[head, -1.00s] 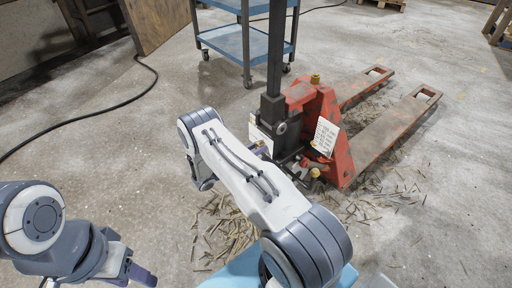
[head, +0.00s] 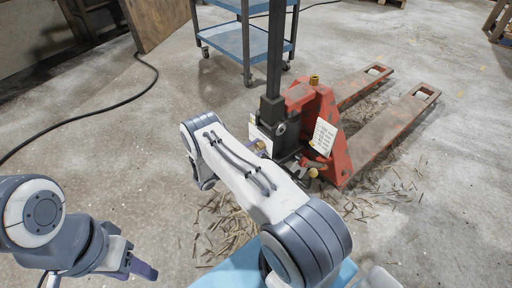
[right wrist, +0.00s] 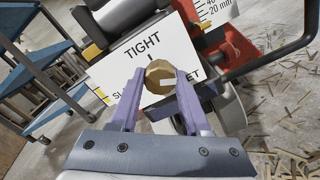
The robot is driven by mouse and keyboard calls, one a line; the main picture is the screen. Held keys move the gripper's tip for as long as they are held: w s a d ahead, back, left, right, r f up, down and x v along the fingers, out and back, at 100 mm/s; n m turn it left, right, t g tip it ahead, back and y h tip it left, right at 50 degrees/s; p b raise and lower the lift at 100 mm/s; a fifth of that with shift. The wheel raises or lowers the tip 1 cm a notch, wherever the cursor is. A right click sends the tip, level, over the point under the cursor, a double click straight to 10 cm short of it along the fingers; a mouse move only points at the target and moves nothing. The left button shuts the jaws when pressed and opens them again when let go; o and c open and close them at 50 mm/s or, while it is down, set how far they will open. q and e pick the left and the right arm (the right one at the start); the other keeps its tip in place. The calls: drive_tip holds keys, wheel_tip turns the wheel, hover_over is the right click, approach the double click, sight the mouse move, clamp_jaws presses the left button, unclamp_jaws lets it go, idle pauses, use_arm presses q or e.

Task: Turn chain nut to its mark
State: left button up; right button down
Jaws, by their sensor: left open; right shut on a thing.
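The chain nut (right wrist: 158,76) is a brass hex nut with a pale strip on its face, in front of a white plate (right wrist: 120,62). The plate reads TIGHT above the nut, with a short dark line just over it; the lower lettering is partly hidden. My right gripper (right wrist: 160,84) is shut on the nut, one purple finger on each side. In the head view my right arm largely hides that gripper; a bit of purple finger (head: 262,151) shows beside the pallet truck (head: 318,115). My left gripper (head: 143,269) is open and empty, low at the left, away from the truck.
The red pallet truck has a dark upright post and two forks reaching back right. A blue trolley (head: 240,40) stands behind it. A black cable (head: 120,103) crosses the floor at left. Straw-like bits (head: 225,230) lie around the truck. The left floor is mostly clear.

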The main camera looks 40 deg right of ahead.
drive_tip(key=shift+a+m+p, duration=0.1)
drive_tip(key=shift+m+p, duration=0.3)
drive_tip(key=shift+m, duration=1.5)
drive_tip(key=shift+f, duration=0.1)
drive_tip(key=shift+c, duration=1.9)
unclamp_jaws()
drive_tip(key=shift+a, duration=0.4)
drive_tip(key=a+p, duration=0.2)
drive_tip(key=a, duration=0.7)
drive_tip(key=shift+a+p, duration=0.3)
drive_tip(key=shift+s, duration=0.1)
